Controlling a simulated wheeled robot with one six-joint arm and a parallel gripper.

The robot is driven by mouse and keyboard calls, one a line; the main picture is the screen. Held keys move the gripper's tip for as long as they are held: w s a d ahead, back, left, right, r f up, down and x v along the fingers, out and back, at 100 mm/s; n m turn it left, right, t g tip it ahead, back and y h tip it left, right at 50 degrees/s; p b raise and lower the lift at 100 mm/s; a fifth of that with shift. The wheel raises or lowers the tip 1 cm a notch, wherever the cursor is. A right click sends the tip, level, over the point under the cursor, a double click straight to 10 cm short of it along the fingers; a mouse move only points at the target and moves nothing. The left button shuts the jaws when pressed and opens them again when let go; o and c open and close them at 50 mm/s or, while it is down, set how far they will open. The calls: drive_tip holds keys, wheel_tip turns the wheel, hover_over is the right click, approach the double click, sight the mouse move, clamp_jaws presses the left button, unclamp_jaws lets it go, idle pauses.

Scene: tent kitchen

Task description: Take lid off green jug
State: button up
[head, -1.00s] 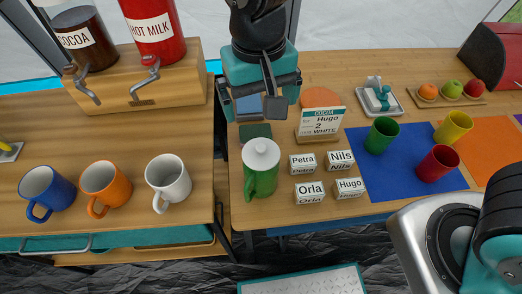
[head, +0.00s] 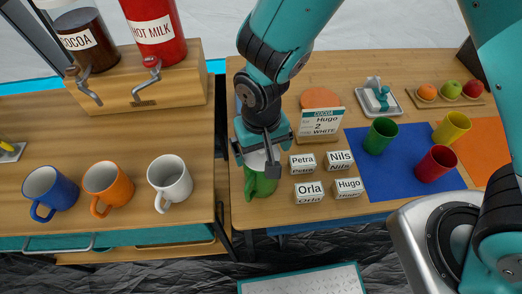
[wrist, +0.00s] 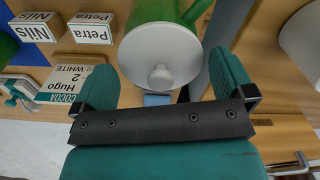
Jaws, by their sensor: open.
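The green jug (head: 262,187) stands upright on the right-hand table near its left front edge; my gripper hides most of its top in the head view. Its white lid (wrist: 160,57) is on the jug, with a round knob in the middle. In the wrist view the jug's green body (wrist: 152,11) and handle (wrist: 196,10) show behind the lid. My gripper (head: 259,158) is over the jug in the head view. In the wrist view its fingers (wrist: 165,85) are open, one at each side of the lid's near part, with the knob between them and no visible grip.
Name blocks (head: 310,191) sit close to the right of the jug, with an order card (head: 320,121) behind them. Green (head: 381,136) and red (head: 437,163) cups stand farther right. A white mug (head: 170,178) stands left, across a gap between tables.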

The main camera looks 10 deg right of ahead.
drive_tip(key=c, duration=0.8)
drive_tip(key=shift+c, duration=0.3)
